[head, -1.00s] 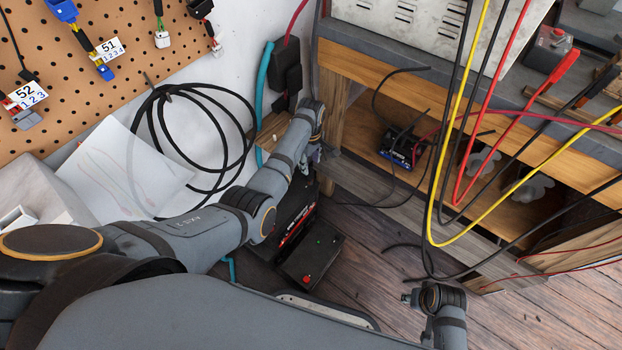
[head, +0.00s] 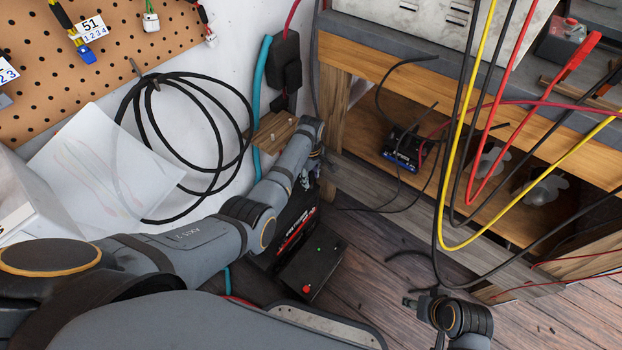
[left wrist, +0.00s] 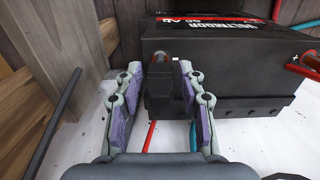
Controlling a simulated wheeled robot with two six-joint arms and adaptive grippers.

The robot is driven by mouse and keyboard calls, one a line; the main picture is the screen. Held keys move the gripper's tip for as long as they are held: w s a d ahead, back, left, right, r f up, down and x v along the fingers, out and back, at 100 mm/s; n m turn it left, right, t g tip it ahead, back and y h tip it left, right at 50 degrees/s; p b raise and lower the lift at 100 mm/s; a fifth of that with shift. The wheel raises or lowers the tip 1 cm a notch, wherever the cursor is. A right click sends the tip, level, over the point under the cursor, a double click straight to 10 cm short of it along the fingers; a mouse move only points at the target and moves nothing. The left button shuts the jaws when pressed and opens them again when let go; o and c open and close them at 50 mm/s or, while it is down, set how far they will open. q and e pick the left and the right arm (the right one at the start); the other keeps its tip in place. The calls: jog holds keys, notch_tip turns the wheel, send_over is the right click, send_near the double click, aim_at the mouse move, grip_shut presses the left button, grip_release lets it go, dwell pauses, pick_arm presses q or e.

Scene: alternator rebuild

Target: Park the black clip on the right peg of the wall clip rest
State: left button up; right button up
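My left gripper (head: 309,176) is beside the upper right corner of the black battery in the head view. A copper-coloured tip shows at the clip's far end. In the head view the clip is hidden or too small to make out. The wooden wall clip rest (head: 270,128) with small pegs is on the wall behind my left forearm, partly covered. My right gripper (head: 418,303) is at the lower right, its fingers unclear.
The black battery (left wrist: 230,68) stands just beyond the clip. A dark box (head: 311,268) with a red button is in front of it. A coiled black cable (head: 150,150) hangs on the wall. The bench leg (head: 334,115) stands right of the gripper. Loose cables hang further right.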

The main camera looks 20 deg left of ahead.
pick_arm(q)
jog(key=c, duration=0.5)
notch_tip(320, 180, up, 4)
jog(key=p, duration=0.5)
jog(key=shift+r, duration=0.2)
jog(key=shift+f, duration=0.2)
